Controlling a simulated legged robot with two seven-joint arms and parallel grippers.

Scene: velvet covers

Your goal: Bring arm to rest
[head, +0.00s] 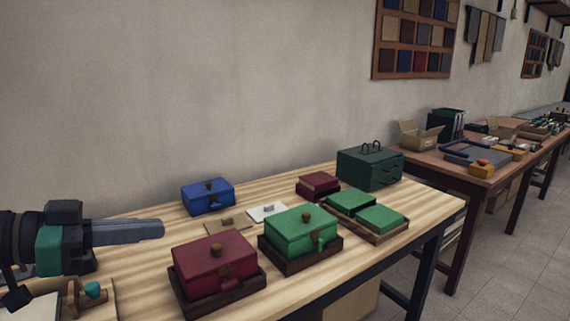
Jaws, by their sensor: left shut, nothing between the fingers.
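My left gripper (150,229) comes in from the left edge in the head view. Its fingers are together with nothing between them, above the left part of the light wooden table (330,275). Several velvet boxes stand on the table: a dark red box (214,264) in a dark tray at the front, a green box (301,230) in a dark tray to its right, and a blue box (208,197) farther back. The gripper is left of these boxes and apart from them. My right gripper is out of view.
Green pads (382,218) lie in a wooden tray. A small dark red box (318,184) and a dark green drawer case (369,168) stand at the back right. A small wooden stand (88,299) is below my left gripper. A second table (455,178) stands beyond.

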